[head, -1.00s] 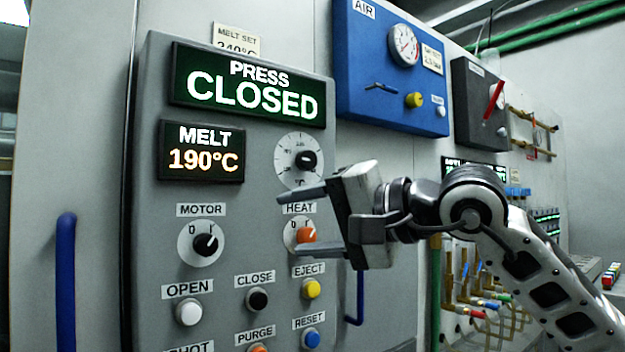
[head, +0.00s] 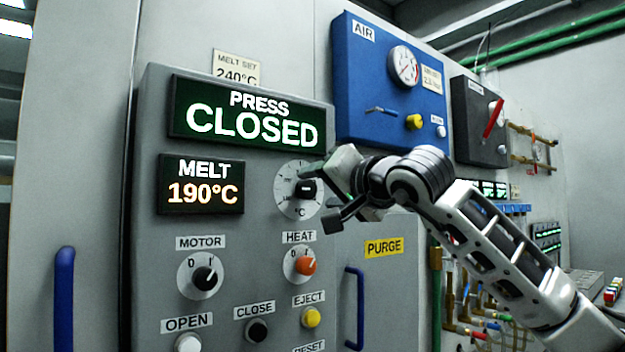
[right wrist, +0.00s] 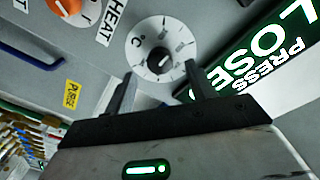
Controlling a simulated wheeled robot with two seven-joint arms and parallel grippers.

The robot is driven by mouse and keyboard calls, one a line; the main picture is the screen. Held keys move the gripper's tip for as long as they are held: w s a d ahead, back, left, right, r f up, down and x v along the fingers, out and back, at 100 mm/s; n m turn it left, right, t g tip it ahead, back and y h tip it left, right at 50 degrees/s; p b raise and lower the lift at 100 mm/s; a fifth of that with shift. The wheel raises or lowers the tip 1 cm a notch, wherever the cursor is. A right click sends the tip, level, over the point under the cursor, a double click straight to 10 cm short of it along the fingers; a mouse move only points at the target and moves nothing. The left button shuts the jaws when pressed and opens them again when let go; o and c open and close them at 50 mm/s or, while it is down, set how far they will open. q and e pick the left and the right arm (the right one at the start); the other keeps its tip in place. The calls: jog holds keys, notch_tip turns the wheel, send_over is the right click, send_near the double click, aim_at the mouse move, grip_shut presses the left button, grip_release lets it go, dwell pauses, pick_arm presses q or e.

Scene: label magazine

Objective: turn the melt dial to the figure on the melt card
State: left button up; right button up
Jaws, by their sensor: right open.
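The melt dial (head: 305,189) is a black knob on a round white scale marked °C, right of the melt display. The melt display (head: 203,185) reads 190°C. The melt card (head: 237,69) above the panel reads MELT SET 240°C. My right gripper (head: 322,198) is open at the dial's right side, its fingers pointing at the panel. In the right wrist view the dial (right wrist: 161,62) lies just beyond and between the two open fingertips (right wrist: 160,88), with nothing held. I cannot tell whether a finger touches the knob. My left gripper is not in view.
Below the dial are the orange heat knob (head: 304,263) and the motor knob (head: 204,277). The press display (head: 245,116) above reads PRESS CLOSED. A blue air box (head: 385,90) juts out at the upper right. A blue handle (head: 354,308) stands right of the panel.

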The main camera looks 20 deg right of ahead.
aim_at(310, 189)
jog(key=x, duration=0.3)
jog(key=shift+w+p, duration=0.1)
jog(key=shift+p, duration=0.3)
jog(key=shift+w+a, duration=0.1)
jog(key=shift+w, duration=0.1)
jog(key=c, duration=1)
